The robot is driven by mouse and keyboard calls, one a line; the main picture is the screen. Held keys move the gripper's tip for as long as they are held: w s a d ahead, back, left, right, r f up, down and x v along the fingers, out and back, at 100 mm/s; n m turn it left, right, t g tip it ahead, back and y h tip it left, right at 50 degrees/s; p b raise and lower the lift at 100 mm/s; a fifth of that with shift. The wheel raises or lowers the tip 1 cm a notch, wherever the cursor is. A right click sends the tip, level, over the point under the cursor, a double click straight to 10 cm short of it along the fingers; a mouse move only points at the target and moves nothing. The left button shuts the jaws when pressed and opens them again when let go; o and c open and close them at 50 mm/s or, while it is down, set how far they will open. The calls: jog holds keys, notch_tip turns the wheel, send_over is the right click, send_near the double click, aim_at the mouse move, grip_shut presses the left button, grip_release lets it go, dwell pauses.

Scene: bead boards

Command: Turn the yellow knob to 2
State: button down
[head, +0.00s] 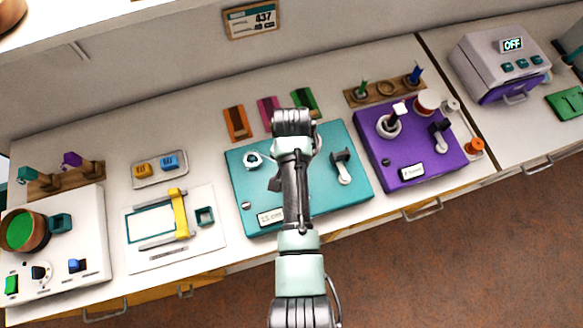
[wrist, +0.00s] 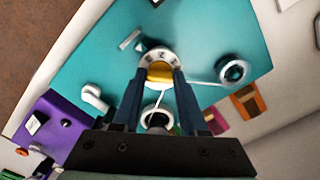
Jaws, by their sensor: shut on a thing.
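The yellow knob (wrist: 160,72) sits on a teal board (wrist: 205,35) in the wrist view, inside a pale round dial (wrist: 158,53) with small dark marks. The marks are too small and too covered to tell which one the knob points at. My gripper (wrist: 160,77) has its two dark blue fingers on either side of the knob and is shut on it. In the head view my arm reaches over the teal board (head: 245,180) and hides the knob and the fingers.
On the teal board stand a ring-shaped fitting (wrist: 235,72) and a dark lever (head: 342,165). The purple board (head: 400,170) is close on the right in the head view. Orange, magenta and green tiles lie behind. A white slide board (head: 140,255) lies left.

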jog(key=n+p, duration=0.2)
jog(key=n, duration=0.2)
jog(key=shift+r, duration=0.1)
jog(key=n+p, duration=0.1)
jog(key=n, duration=0.3)
jog(key=shift+n, duration=0.3)
dwell(0.5)
jog(key=shift+c, duration=2.2)
grip_release()
notch_tip(320, 180, up, 13)
jog(key=b, duration=0.1)
